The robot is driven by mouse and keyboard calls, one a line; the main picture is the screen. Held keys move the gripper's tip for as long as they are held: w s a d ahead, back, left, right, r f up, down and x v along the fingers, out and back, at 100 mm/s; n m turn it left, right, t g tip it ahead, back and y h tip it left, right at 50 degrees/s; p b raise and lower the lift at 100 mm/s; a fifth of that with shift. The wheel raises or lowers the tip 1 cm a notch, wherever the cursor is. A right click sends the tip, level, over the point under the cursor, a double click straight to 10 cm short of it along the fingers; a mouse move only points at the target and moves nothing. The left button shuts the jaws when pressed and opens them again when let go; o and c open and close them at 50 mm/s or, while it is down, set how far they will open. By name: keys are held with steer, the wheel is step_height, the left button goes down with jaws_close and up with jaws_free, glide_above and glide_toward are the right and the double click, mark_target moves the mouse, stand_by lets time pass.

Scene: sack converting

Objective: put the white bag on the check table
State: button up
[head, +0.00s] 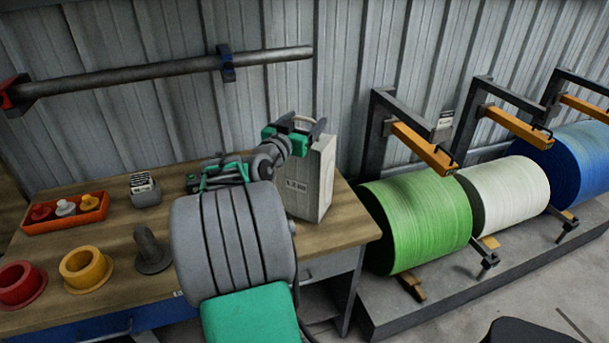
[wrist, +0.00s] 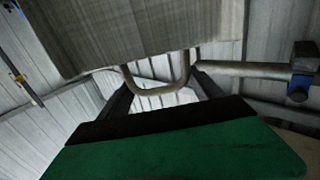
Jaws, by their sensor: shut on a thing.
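The white bag (head: 314,178) is a pale upright block with a loop handle on top and dark print on its front. It is at the right end of the wooden-topped table (head: 345,228). I cannot tell whether its base touches the tabletop. My gripper (head: 300,125) is shut on the bag at its top, by the handle. In the wrist view the bag (wrist: 140,35) fills the upper part, and its handle loop (wrist: 158,88) lies between my two dark fingers. My arm hides part of the table.
An orange tray (head: 65,212) with several spools, a red ring (head: 20,285), a yellow ring (head: 86,268), a grey stand (head: 150,250) and a small grey box (head: 144,190) are on the table's left. A green roll (head: 415,225) stands right of the table. A pipe (head: 160,72) runs along the wall.

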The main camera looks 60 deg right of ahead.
steer(key=c, duration=0.7)
steer(key=shift+r, duration=0.25)
steer(key=shift+r, duration=0.15)
